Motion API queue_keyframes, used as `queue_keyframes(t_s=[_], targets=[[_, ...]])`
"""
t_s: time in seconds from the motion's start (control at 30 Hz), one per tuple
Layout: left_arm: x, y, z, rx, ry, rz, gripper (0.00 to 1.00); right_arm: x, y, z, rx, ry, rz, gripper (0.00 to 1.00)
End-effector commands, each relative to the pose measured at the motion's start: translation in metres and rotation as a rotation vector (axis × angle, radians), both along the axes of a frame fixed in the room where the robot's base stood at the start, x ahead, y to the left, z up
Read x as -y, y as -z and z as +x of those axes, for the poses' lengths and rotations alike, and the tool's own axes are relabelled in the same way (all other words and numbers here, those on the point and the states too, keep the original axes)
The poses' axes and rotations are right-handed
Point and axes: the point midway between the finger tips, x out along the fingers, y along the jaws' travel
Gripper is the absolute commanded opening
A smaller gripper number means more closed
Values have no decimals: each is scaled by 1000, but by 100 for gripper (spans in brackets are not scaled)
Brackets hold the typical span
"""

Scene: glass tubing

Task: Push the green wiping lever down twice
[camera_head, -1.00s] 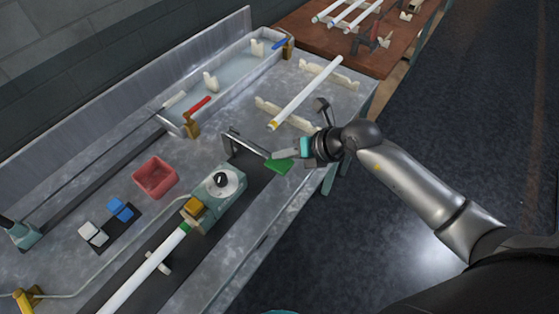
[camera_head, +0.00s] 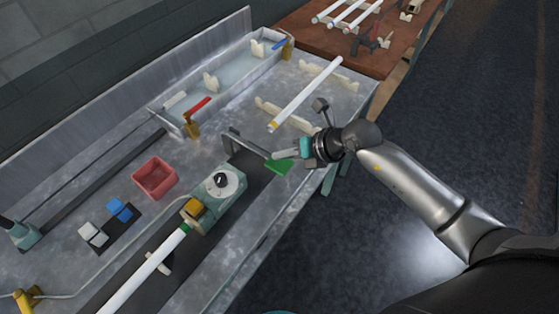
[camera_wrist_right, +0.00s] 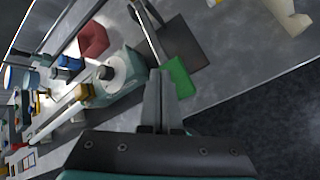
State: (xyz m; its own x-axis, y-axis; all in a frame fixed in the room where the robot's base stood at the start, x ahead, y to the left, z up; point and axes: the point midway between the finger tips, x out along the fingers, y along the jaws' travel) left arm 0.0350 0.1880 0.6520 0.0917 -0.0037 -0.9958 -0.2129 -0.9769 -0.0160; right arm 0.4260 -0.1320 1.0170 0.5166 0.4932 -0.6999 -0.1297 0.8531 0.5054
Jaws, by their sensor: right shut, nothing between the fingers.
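The green wiping lever pad (camera_head: 280,166) sits at the end of a grey metal arm (camera_head: 246,144) on the bench, beside the machine with the dial. My right gripper (camera_head: 275,155) is shut and empty, with its fingertips at the pad in the head view. In the right wrist view the shut fingers (camera_wrist_right: 162,72) lie just left of the green pad (camera_wrist_right: 180,78); whether they touch it I cannot tell. My left gripper is not in view.
A teal machine (camera_head: 216,190) with a dial holds a white tube (camera_head: 145,270). A red bin (camera_head: 155,178), blue and white blocks, and a water trough (camera_head: 225,85) stand behind. Another white tube (camera_head: 305,95) rests on cream holders near my right gripper.

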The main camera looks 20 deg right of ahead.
Motion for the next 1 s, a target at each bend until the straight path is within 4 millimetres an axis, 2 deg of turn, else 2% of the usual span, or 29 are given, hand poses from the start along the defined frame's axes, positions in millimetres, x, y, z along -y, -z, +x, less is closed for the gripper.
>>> queue_keyframes(t_s=[0.47, 1.0], targets=[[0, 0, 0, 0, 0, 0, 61, 0, 0, 0, 0, 0, 0, 0], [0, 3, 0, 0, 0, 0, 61, 0, 9, 0, -1, -1, 0, 0]])
